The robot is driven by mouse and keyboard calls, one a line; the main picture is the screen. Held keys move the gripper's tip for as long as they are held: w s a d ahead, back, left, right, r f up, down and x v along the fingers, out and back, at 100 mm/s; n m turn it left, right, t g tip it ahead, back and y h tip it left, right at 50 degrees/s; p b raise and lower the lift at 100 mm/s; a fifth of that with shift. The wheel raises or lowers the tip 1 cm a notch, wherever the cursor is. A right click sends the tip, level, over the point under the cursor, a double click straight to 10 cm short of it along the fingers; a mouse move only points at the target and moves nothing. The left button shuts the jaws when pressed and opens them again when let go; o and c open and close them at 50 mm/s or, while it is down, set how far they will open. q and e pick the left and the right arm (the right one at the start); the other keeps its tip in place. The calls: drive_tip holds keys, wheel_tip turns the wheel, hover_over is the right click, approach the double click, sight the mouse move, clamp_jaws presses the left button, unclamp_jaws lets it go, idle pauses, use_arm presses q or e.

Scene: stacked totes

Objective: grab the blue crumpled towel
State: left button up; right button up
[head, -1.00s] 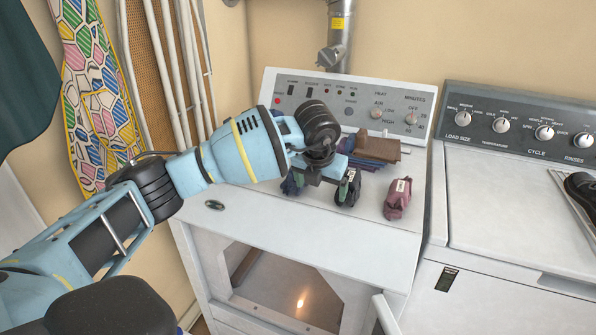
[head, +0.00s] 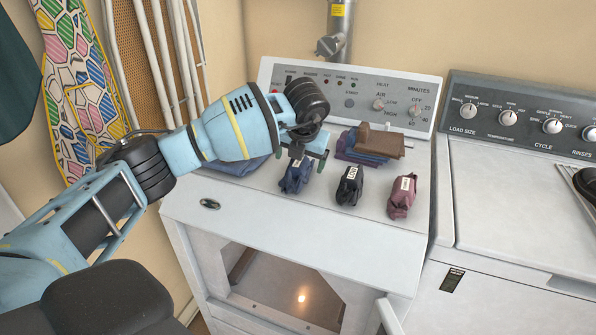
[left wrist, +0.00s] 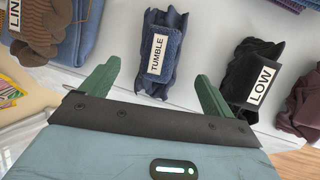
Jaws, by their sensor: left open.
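The blue crumpled towel (head: 295,178) sits on the white dryer top, below my left gripper (head: 303,156) in the head view. In the left wrist view the towel (left wrist: 168,52) carries a white label reading TUMBLE. My left gripper (left wrist: 155,82) is open, its two green fingers apart, one toward each side of the towel in that picture. Nothing is between the fingertips, and the towel lies just beyond them. In the head view the gripper hides the towel's upper part. My right gripper is not in view.
A black bundle (head: 349,186) labelled LOW and a maroon bundle (head: 402,197) stand to the right. Folded blue and brown cloths (head: 372,145) lie behind. More folded blue cloth (head: 235,166) is partly behind my arm. The control panel (head: 350,97) rises at the back.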

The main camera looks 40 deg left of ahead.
sight(298, 165)
use_arm(q)
drive_tip(key=shift+x, duration=2.6)
drive_tip(key=shift+c, duration=0.5)
drive_tip(key=shift+r, duration=0.1)
drive_tip(key=c, duration=1.1)
drive_tip(key=shift+r, duration=5)
